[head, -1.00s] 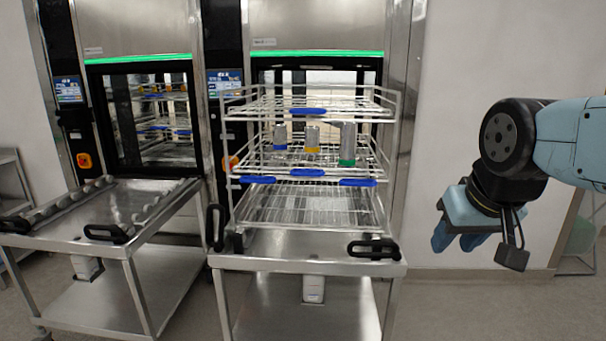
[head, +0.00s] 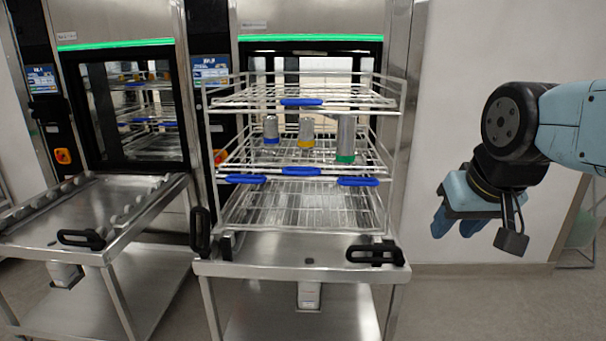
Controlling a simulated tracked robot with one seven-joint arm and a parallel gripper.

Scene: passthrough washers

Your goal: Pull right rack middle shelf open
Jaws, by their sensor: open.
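The right rack (head: 397,125) is a wire rack standing on a steel cart in front of the right washer. Its middle shelf (head: 265,165) has a blue handle (head: 301,171) at the middle of its front edge. Three metal canisters stand on that shelf, with a blue (head: 271,130), a yellow (head: 306,133) and a green base band (head: 345,138). The top shelf has a blue handle (head: 301,102). My gripper (head: 458,222) hangs to the right of the rack, fingers pointing down, open and empty, apart from the rack.
The steel cart (head: 300,254) under the rack has black handles (head: 375,253) at its front. Two more blue handles, left (head: 246,179) and right (head: 358,181), sit just below the middle one. An empty cart (head: 110,215) stands left. Bare wall lies behind my gripper.

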